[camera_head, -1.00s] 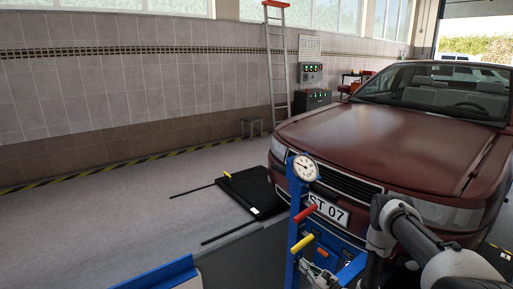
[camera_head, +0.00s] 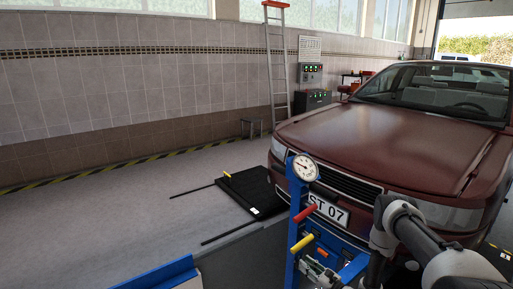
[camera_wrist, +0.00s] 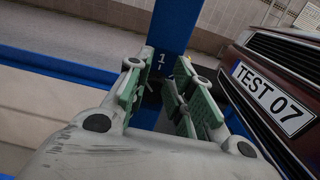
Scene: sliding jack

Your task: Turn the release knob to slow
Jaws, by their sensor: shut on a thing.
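The jack is a blue post (camera_head: 296,218) with a round white gauge (camera_head: 305,168), a red lever (camera_head: 304,213) and a yellow lever (camera_head: 302,243), in front of the car. My gripper (camera_wrist: 158,72) has green pads and is at the blue post, which also shows in the wrist view (camera_wrist: 174,24). Its jaws are shut on a small dark knob (camera_wrist: 152,97), mostly hidden between the pads. A white "1" mark (camera_wrist: 161,58) shows on the post just beyond the knob. I cannot read the knob's setting. In the head view my gripper is low beside the post, below the levers.
A dark red car (camera_head: 390,140) with a number plate (camera_head: 328,209) stands close behind and right of the jack. A black floor plate (camera_head: 252,190) lies left of it. A blue-edged thing (camera_head: 160,275) is at the bottom left.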

